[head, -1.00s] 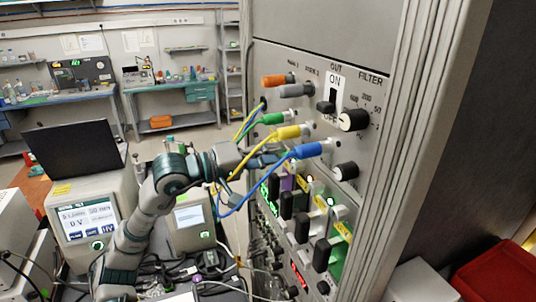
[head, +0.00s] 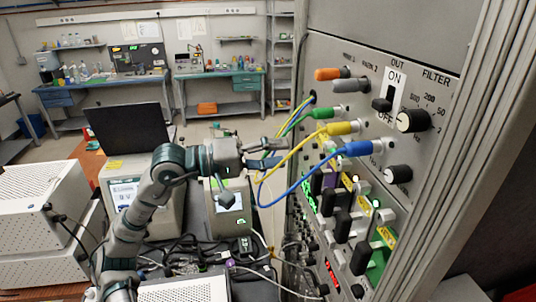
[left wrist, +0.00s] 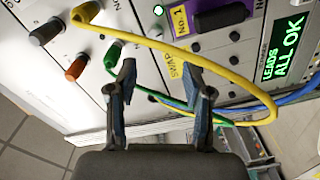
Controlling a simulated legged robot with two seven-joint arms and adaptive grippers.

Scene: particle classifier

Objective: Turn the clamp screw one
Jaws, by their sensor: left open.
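I cannot single out a clamp screw in either view. My left gripper (head: 280,152) is open and empty, left of the instrument panel (head: 455,105) and apart from its plugs. In the left wrist view, its two fingers (left wrist: 167,88) stand spread, with the yellow cable (left wrist: 205,55) passing beyond them. The green plug (head: 322,113), yellow plug (head: 343,128) and blue plug (head: 364,148) sit in the panel with cables attached. The green plug also shows beside a fingertip in the left wrist view (left wrist: 114,52). My right gripper is out of view.
Orange (head: 328,74) and grey (head: 350,85) plugs and black knobs (head: 412,121) stick out of the panel. Looping cables hang near my gripper. Black levers (head: 343,225) sit lower. A laptop (head: 128,128) on an instrument stands left. A lit display reads "LEADS ALL OK" (left wrist: 283,48).

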